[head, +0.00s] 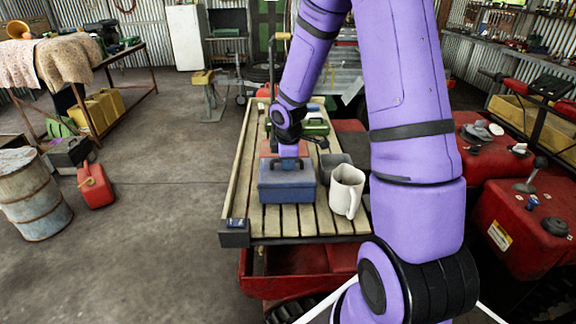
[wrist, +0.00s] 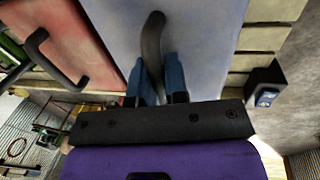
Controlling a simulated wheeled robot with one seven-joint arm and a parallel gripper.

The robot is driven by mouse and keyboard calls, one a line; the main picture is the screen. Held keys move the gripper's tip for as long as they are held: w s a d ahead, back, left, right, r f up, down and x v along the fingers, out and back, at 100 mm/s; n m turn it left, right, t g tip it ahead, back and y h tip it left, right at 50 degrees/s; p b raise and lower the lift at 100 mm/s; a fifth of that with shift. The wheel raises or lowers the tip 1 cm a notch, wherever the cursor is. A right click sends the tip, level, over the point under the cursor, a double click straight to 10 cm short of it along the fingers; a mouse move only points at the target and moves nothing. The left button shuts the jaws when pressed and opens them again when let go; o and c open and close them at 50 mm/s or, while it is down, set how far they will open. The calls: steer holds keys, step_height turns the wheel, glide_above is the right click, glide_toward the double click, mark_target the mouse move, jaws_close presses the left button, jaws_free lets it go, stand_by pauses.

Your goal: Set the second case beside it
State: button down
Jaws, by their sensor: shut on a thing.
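A blue-grey case (head: 287,188) is at the near part of a slatted wooden rack (head: 252,213). My gripper (head: 287,162) comes down on it from above, shut on its dark handle. In the wrist view my gripper's blue fingers (wrist: 160,80) sit on both sides of that curved handle, and the case's lid (wrist: 205,35) fills the middle. A red case (head: 268,149) stands just behind the blue one, partly hidden by my arm; in the wrist view it (wrist: 85,40) lies close on the left, handle up. Whether the blue case touches the slats is hard to tell.
A white pitcher (head: 346,190) stands close right of the blue case, with a grey container (head: 333,162) behind it. A green case (head: 314,127) is farther back. A small dark box (head: 235,234) is at the rack's near left corner. Bare slats show in front.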

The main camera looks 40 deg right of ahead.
mark_target(288, 173)
steer(key=shift+f, duration=0.7)
steer(key=c, duration=1.1)
jaws_free()
steer(key=shift+f, duration=0.15)
steer(key=s+a+r+m+t, duration=0.1)
steer(key=s+a+r+m, duration=0.2)
steer(key=r, duration=0.5)
steer(key=s+a+r+m, duration=0.1)
steer(key=s+a+r, duration=0.3)
steer(key=r, duration=0.5)
steer(key=s+a+r+m+t, duration=0.1)
steer(key=s+a+r+m, duration=0.1)
steer(key=s+r, duration=0.5)
steer(key=s+a+r+m, duration=0.1)
steer(key=s+r, duration=0.1)
steer(key=s, duration=0.2)
steer(key=s+a+r+m+t, duration=0.1)
steer(key=s+r+m, duration=0.1)
steer(key=s, duration=0.2)
steer(key=s+a+r+m+y, duration=0.1)
steer(key=s+a+r+m, duration=0.1)
steer(key=s, duration=0.2)
steer(key=shift+s+a+r, duration=0.1)
steer(key=shift+s+r, duration=0.05)
steer(key=shift+s, duration=0.15)
